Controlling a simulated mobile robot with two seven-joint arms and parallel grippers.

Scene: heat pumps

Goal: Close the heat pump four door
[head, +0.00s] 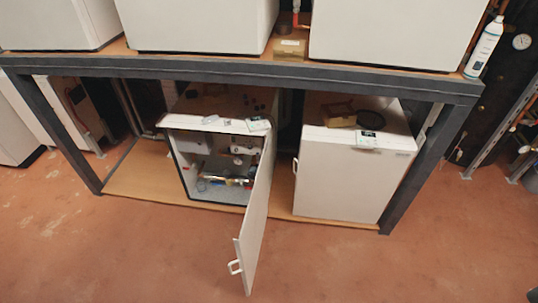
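A white heat pump (205,125) stands on the lower wooden shelf with its front open, showing pipes and fittings inside. Its white door (256,212) is hinged at the right side and swung wide out over the floor. A white handle (234,267) sits near the door's free edge at the bottom. No number is readable on this unit, so I cannot tell from a label which heat pump it is. Neither of my grippers is in view.
A second white unit (345,178) to the right has its front shut. The dark metal frame (230,70) carries several white units above. Small items lie on both lower units. The reddish floor (130,245) in front is clear. A white bottle (484,46) stands at upper right.

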